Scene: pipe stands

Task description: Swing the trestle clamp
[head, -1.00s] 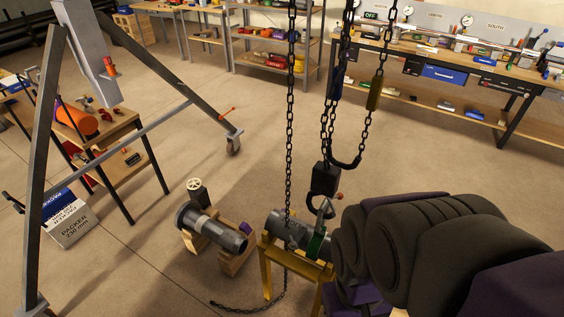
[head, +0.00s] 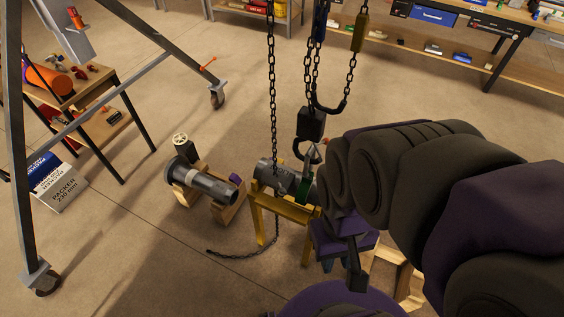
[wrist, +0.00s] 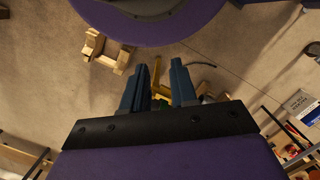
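The yellow trestle (head: 283,207) stands in the lower middle of the head view with a grey pipe (head: 270,172) on it. A green part (head: 303,190), which looks like the trestle clamp, is at the pipe's right end, beside my arm. Its far side is hidden, and I cannot tell whether it is latched. In the wrist view, my gripper (wrist: 158,88) has its two blue-grey fingers spread with nothing between them touching. Part of the yellow trestle (wrist: 156,75) shows beyond the gap. In the head view, my gripper is mostly hidden near the trestle's right side.
A chain hoist with a black hook block (head: 311,124) hangs just above the trestle; a loose chain (head: 272,90) hangs to its left. A second pipe (head: 205,183) lies on wooden supports (head: 228,205) to the left. A grey gantry leg (head: 18,150) stands far left. Floor between is open.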

